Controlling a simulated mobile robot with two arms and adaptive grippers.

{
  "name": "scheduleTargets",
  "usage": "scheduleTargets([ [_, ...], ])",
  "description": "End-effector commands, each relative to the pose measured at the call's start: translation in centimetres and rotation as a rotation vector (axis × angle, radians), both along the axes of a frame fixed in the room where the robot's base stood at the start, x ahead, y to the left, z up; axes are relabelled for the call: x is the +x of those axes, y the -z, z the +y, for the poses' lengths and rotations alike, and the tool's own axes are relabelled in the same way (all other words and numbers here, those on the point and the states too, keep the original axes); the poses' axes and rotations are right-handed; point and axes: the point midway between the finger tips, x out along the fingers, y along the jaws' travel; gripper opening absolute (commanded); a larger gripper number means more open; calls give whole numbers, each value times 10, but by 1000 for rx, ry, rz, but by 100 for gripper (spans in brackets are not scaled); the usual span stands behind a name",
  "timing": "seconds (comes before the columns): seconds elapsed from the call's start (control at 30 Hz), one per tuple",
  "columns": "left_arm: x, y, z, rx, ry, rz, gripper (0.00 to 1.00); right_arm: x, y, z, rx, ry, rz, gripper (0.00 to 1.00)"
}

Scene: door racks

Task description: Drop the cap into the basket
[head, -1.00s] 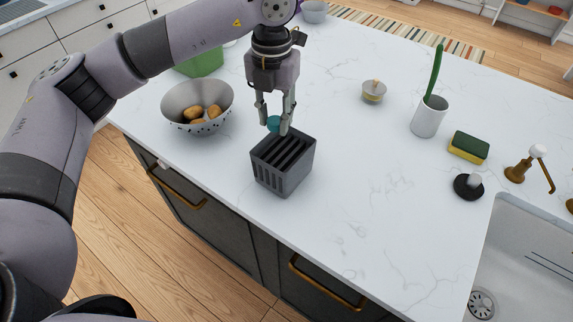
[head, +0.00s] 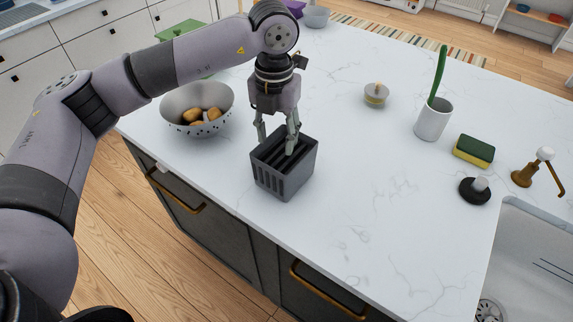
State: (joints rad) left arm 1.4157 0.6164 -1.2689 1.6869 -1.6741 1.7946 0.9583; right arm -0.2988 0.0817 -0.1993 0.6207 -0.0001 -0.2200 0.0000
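The basket (head: 284,181) is a dark grey, slotted box standing upright on the white counter near its front edge. My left gripper (head: 277,148) points down over the basket's open top. Its two fingers are spread apart, with nothing visible between them, and one fingertip overlaps the opening. The teal cap is not visible now; the basket's walls and dark inside may hide it. My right gripper is out of view.
A steel colander (head: 197,110) with several potatoes stands left of the basket. A small lidded jar (head: 376,95), a white cup (head: 433,119) with a green stem, a sponge (head: 473,150), a black stopper (head: 474,190) and a sink (head: 530,255) lie right. The counter between is clear.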

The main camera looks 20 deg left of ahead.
Motion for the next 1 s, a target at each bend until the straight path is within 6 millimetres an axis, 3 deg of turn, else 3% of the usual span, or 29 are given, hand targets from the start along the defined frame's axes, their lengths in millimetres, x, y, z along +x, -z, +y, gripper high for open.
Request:
scheduleTargets([
  [0.47,1,-6,0,0,-1,-2,52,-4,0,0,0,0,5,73],
  [1.0,1,-104,0,0,-1,-2,52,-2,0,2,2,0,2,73],
])
